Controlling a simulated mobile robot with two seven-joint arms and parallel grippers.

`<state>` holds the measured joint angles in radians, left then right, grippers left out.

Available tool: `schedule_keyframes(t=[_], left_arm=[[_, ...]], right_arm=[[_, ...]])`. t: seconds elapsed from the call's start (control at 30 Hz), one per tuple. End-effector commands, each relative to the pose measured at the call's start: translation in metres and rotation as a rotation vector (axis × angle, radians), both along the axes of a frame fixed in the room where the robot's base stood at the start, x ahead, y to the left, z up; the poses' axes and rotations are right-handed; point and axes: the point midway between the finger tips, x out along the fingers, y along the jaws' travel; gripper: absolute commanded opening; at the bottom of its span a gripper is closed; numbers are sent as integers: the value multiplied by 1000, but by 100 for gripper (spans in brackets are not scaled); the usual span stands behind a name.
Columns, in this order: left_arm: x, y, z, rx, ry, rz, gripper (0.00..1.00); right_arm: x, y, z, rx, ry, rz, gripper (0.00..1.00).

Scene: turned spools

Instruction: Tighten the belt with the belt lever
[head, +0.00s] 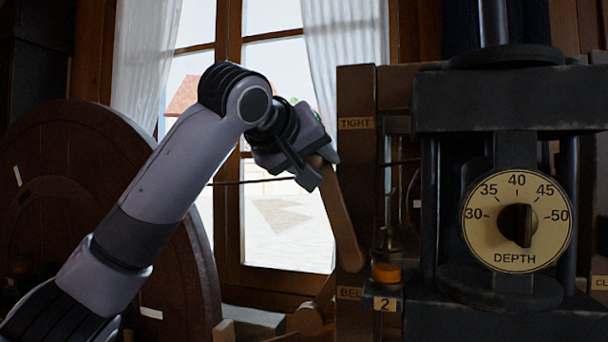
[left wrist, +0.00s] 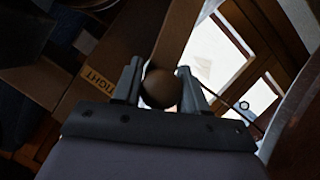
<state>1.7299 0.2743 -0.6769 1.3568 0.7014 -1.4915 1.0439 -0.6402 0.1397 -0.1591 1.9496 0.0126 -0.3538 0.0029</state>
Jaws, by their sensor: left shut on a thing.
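The belt lever (head: 341,220) is a brown wooden bar that leans with its upper end to the left, beside a dark wooden post. A "TIGHT" label (head: 356,123) is near the top of the post, and a partly hidden label starting "BEL" (head: 349,293) is near its foot. My left gripper (head: 313,172) is shut on the lever's upper end, below the height of the "TIGHT" label. In the left wrist view, the lever's round knob (left wrist: 160,87) sits between the two fingers. My right gripper is not in view.
A depth dial (head: 517,221) is on a dark metal frame at the right. An orange-topped piece (head: 386,273) by a "2" label stands near the post's foot. A large wooden wheel (head: 190,255) fills the left, behind my arm. A window (head: 270,235) is behind.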

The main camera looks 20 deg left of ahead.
Motion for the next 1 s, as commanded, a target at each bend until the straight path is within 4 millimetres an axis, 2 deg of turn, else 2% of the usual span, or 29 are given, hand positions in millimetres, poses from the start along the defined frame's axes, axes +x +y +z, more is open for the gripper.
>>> schedule_keyframes(t=[0.03, 0.2, 0.87, 0.9, 0.93, 1.0], left_arm=[[-1, -8, 3, -7, -1, -7, 0], [-2, -15, 5, -6, 2, -7, 0], [-2, -20, 4, -3, 5, -6, 0], [-2, -20, 3, -3, 5, -6, 54], [-2, -20, 3, -3, 5, -6, 63], [-2, -19, 4, -3, 4, -5, 63]], right_arm=[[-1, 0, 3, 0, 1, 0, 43], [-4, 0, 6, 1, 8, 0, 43], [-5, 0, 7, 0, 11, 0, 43], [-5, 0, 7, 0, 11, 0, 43], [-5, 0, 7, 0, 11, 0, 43], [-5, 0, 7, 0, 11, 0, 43]])
